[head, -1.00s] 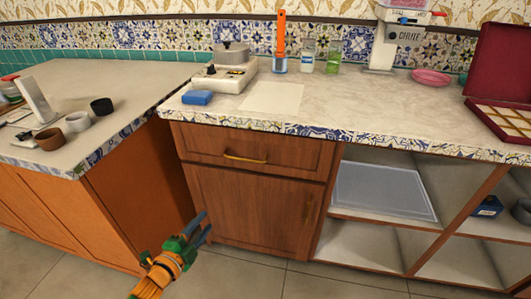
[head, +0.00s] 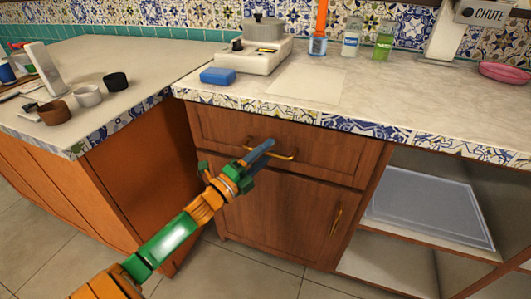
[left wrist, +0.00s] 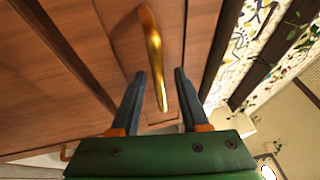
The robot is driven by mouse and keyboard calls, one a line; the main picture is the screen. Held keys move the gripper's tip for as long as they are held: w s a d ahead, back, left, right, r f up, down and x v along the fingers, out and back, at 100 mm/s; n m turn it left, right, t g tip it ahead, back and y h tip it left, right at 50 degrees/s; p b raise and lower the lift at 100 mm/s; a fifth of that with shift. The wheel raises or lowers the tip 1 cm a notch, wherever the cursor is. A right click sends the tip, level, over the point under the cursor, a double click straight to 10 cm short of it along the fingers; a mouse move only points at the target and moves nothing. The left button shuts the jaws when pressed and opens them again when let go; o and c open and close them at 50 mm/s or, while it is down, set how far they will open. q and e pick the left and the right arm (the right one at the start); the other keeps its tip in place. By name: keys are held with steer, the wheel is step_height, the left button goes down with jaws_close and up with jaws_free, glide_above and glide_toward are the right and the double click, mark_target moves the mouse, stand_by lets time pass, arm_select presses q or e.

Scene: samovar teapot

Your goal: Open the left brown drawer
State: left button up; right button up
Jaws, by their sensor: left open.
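The brown drawer (head: 325,153) is shut in the wooden cabinet under the counter, with a gold bar handle (head: 284,156) on its front. My left gripper (head: 258,154) is in front of the drawer at the left part of the handle. In the left wrist view the gripper's two dark fingers (left wrist: 158,90) are open, and the near end of the gold handle (left wrist: 153,55) shows between their tips. I cannot tell whether the fingers touch the handle. My right gripper is not in view.
A cabinet door (head: 275,222) with an upright gold handle is below the drawer. The patterned counter edge (head: 300,116) runs just above it. The left counter's side panel (head: 145,175) stands close on the left. Open shelves (head: 430,215) are on the right.

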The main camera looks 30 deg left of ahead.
arm_select(q)
jaws_close()
stand_by(0.5)
stand_by(0.8)
